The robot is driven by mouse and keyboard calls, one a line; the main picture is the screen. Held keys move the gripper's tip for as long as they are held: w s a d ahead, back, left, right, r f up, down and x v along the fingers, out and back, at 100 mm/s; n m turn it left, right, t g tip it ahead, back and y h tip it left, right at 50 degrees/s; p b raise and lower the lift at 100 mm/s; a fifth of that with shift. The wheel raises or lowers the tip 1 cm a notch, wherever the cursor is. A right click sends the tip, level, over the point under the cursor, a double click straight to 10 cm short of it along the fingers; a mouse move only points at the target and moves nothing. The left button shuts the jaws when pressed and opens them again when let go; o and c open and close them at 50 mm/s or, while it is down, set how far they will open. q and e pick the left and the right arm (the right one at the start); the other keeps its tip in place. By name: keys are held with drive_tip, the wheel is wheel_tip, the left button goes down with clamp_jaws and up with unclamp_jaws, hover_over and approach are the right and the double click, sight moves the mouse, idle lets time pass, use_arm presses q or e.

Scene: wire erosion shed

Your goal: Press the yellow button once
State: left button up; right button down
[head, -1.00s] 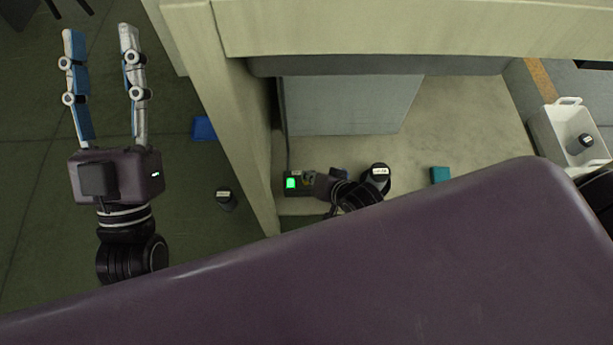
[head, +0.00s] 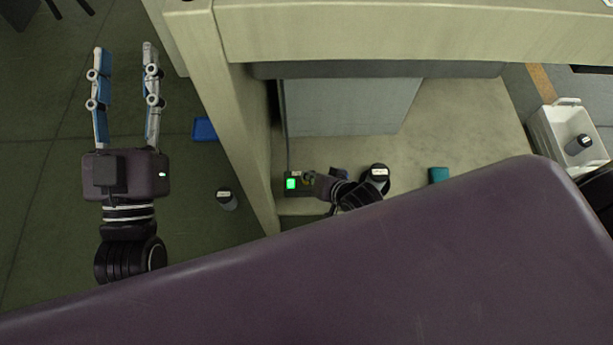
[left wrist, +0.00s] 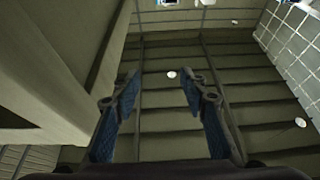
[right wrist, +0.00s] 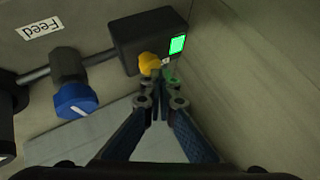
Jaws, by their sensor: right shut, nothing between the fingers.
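The yellow button (right wrist: 149,63) sits on a dark control box (right wrist: 140,38) with a lit green square (right wrist: 177,44). A small green part shows beside the button, partly behind my fingertips.
A blue knob (right wrist: 75,100) and a "Feed" label (right wrist: 41,29) are left of the box. A pale wall panel (head: 230,120) separates the arms. A teal block (head: 438,175) and white bin (head: 555,130) are at right. A blue block (head: 203,129) and dark container (head: 227,200) stand left.

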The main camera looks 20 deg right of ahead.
drive_tip(key=shift+r+p, duration=0.45)
drive_tip(key=shift+p, duration=0.05)
drive_tip(key=shift+r, duration=0.15)
use_arm(q)
wheel_tip(320, 180, down, 8)
drive_tip(key=w+g+y, duration=0.1)
drive_tip(key=g, duration=0.2)
drive_tip(key=shift+w+a+r+g, duration=0.15)
drive_tip(key=shift+w+a+g, duration=0.15)
drive_tip(key=shift+g, duration=0.1)
